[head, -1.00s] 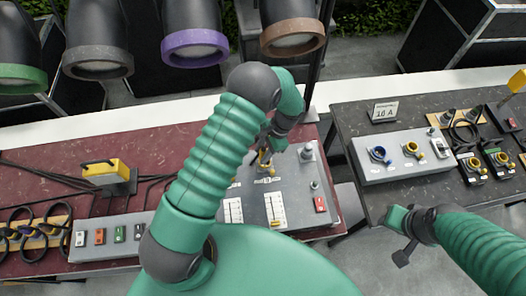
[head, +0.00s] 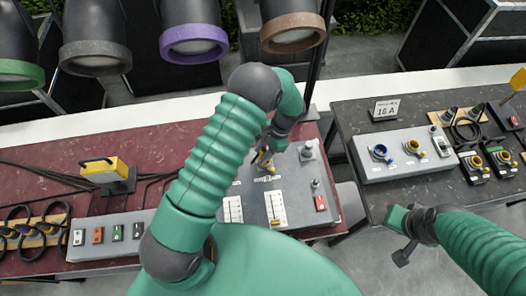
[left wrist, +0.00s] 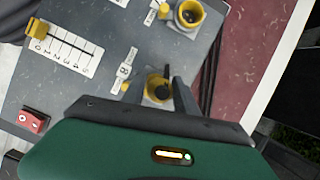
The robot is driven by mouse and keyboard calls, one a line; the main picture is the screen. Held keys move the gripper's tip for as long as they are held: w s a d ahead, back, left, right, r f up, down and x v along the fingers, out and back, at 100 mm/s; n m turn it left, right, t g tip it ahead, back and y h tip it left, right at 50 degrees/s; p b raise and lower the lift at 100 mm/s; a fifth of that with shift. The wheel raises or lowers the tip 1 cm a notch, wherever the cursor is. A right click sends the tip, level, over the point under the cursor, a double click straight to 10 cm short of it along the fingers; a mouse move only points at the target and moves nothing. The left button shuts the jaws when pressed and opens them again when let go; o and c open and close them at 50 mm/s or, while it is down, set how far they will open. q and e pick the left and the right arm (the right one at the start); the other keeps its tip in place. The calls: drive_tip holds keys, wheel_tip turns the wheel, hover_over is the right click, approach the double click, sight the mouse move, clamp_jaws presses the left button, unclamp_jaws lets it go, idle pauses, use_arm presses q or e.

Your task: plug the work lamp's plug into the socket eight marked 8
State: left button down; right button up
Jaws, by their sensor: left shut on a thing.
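The grey control box (head: 288,175) on the red table carries a label "8" (left wrist: 124,70) in the left wrist view. Beside that label is socket eight (left wrist: 150,101), a yellow fitting on a pale plate. My left gripper (head: 267,153) is over it, shut on the black and yellow plug (head: 264,160). The plug's dark body (left wrist: 158,84) is in line with the yellow ring. I cannot tell how deep it sits, as the fingers hide part of it. The yellow work lamp (head: 105,170) stands left on the table. My right gripper (head: 400,238) is at right, its jaws unclear.
Another yellow socket (left wrist: 189,13) is near the plug. A yellow-knobbed slider (left wrist: 44,28) and a red switch (left wrist: 32,120) share the box. A second grey box (head: 400,158) with blue and yellow sockets stands on the dark table at right. Stage lamps (head: 192,42) hang above.

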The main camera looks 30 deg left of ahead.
sight(262, 149)
use_arm(q)
drive_tip(key=shift+f+b, duration=0.6)
drive_tip(key=shift+f, duration=0.2)
drive_tip(key=c, duration=0.9)
unclamp_jaws()
drive_tip(key=o, duration=0.3)
drive_tip(key=shift+o, duration=0.2)
drive_tip(key=shift+r+p, duration=1.9)
drive_tip(key=shift+r, duration=0.65)
